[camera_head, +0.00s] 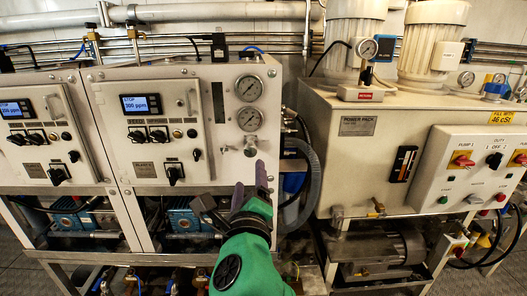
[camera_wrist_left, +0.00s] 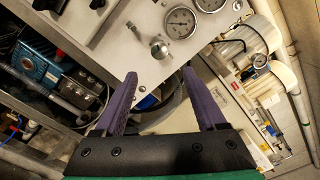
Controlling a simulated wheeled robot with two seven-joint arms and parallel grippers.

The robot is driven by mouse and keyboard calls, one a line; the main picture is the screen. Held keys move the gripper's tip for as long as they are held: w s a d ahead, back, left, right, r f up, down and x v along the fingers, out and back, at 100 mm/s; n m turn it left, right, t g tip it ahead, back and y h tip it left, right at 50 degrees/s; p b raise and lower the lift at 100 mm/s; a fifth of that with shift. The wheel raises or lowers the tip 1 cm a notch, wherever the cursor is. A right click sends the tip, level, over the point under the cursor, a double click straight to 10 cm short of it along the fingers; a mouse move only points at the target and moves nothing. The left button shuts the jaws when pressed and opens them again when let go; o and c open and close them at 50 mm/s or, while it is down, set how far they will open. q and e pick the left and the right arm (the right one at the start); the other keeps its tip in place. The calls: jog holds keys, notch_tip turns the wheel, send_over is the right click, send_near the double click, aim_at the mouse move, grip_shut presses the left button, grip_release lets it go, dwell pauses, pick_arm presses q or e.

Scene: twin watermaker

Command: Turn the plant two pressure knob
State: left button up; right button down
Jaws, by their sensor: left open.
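The plant two panel (camera_head: 160,95) is the right one of two white panels, with a lit screen and two round gauges. A silver round knob (camera_wrist_left: 158,46) sits below the gauges in the left wrist view; in the head view it shows small, just above my fingers (camera_head: 252,151). My left gripper (camera_head: 251,180) has purple fingers spread apart with nothing between them. In the left wrist view the gripper (camera_wrist_left: 159,76) points toward the panel's lower edge, with the knob just beyond the gap between its fingertips. Contact with the knob is not visible. My right gripper is out of view.
The upper gauge (camera_head: 249,88) and lower gauge (camera_head: 248,119) stand above the knob. A grey hose (camera_head: 312,170) curves close to the right of my gripper. The power pack (camera_head: 365,160) stands further right. Blue pumps (camera_head: 180,219) sit below the panels.

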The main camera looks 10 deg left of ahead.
aim_at(250, 152)
pick_arm(q)
jog(key=p+x, duration=0.3)
jog(key=x, duration=1)
jog(key=shift+w+a, duration=0.25)
jog(key=shift+w, duration=0.1)
grip_shut()
